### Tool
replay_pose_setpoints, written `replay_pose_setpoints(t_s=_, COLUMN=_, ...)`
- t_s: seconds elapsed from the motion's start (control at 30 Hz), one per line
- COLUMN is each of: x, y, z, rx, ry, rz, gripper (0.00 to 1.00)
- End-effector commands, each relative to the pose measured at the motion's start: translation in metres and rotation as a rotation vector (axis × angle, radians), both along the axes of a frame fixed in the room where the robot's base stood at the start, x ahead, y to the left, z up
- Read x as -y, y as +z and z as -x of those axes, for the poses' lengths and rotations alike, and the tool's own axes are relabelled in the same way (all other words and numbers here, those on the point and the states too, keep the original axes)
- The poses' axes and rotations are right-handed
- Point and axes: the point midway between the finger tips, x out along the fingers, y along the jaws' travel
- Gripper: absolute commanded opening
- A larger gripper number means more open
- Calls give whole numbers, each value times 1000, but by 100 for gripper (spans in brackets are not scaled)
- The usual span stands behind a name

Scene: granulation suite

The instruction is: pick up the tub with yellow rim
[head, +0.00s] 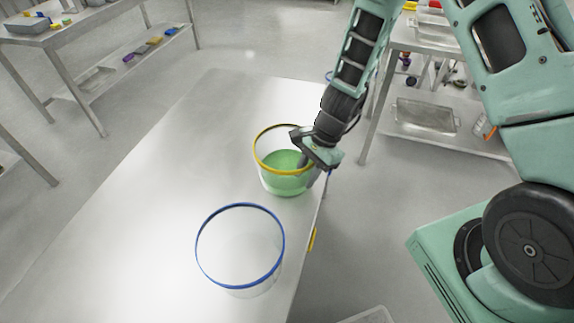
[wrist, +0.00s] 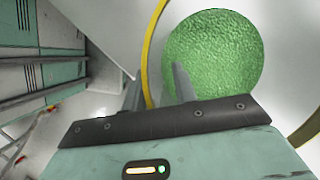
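The tub with yellow rim (head: 285,173) is clear, holds green granules, and stands upright on the metal table near its right edge. My gripper (head: 318,171) is at the tub's right side, pointing down at the rim. In the wrist view, the yellow rim (wrist: 146,62) passes between the two fingers of my gripper (wrist: 158,85), one outside the tub and one inside. The fingers are apart, with gaps on both sides of the rim. The green granules (wrist: 215,55) fill the view beyond the inner finger. The fingertips are partly hidden in the head view.
A clear tub with a blue rim (head: 240,287) stands nearer on the same table (head: 140,190) and looks empty. The table's left part is bare. A yellow tag (head: 312,239) is on the table's right edge. Shelved benches stand at back left (head: 75,35) and back right (head: 450,138).

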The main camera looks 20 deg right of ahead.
Motion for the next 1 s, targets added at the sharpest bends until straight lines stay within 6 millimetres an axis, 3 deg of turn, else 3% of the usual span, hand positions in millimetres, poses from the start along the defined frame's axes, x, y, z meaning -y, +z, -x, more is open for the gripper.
replay_pose_setpoints(t_s=0.13, x=0, y=0, z=0, rx=0, ry=1, rz=0, gripper=28)
replay_pose_setpoints(t_s=0.23, x=0, y=0, z=0, rx=0, ry=1, rz=0, gripper=3)
replay_pose_setpoints(t_s=0.27, x=0, y=0, z=0, rx=0, ry=1, rz=0, gripper=0)
replay_pose_setpoints(t_s=1.0, x=0, y=1, z=0, rx=0, ry=1, rz=-1, gripper=0)
